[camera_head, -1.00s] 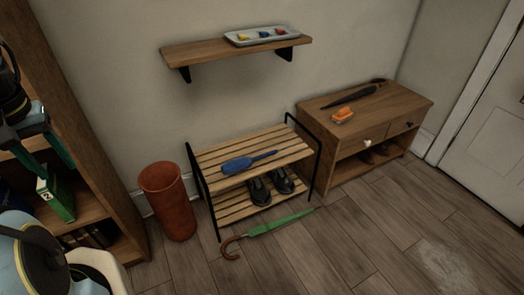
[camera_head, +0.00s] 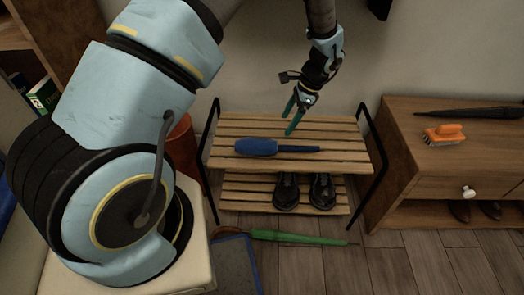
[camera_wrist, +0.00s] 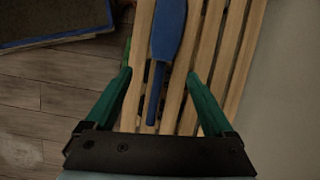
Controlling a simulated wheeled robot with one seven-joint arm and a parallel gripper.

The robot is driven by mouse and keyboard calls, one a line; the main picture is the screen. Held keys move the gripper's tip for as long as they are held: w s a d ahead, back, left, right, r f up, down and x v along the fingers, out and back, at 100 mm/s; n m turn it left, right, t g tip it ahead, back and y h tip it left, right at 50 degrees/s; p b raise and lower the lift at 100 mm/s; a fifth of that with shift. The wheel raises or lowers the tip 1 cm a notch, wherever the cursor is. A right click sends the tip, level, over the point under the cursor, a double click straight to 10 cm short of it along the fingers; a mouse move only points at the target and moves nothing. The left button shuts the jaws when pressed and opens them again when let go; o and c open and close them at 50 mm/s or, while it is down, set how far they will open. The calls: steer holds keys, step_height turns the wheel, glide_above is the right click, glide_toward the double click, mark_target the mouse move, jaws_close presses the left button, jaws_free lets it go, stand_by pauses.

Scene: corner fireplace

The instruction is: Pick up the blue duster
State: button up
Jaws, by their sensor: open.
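The blue duster (camera_head: 258,147) lies on the top slatted shelf of the wooden shoe rack (camera_head: 345,157), its thick end to the left and its thin handle to the right. My gripper (camera_head: 291,124) is above the rack, just behind the duster in the head view, with its green fingers apart and empty. In the wrist view the duster (camera_wrist: 168,35) runs down the picture, and its handle end reaches between the two fingers of my gripper (camera_wrist: 158,78). The gripper looks apart from the duster, but the exact height gap is hard to tell.
Dark shoes (camera_head: 304,192) stand on the lower shelf. A green umbrella (camera_head: 298,238) lies on the floor in front. The rack's black side frames (camera_head: 375,166) rise above the top shelf. A wooden cabinet (camera_head: 440,185) with an orange brush (camera_head: 444,134) stands at right.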

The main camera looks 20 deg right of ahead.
mark_target(281, 145)
steer(key=d+f, duration=0.1)
steer(key=d+f+m, duration=0.1)
steer(key=f, duration=0.1)
steer(key=shift+f, duration=0.35)
steer(key=x, duration=0.4)
steer(key=shift+w+a+f+b, duration=0.15)
steer(key=shift+f+b, duration=0.05)
steer(key=shift+b, duration=0.15)
steer(key=x, duration=0.5)
steer(key=shift+a+f, duration=0.15)
steer(key=shift+a, duration=0.3)
jaws_close()
step_height(281, 145, up, 10)
steer(key=shift+r+p, duration=0.1)
steer(key=shift+p, duration=0.2)
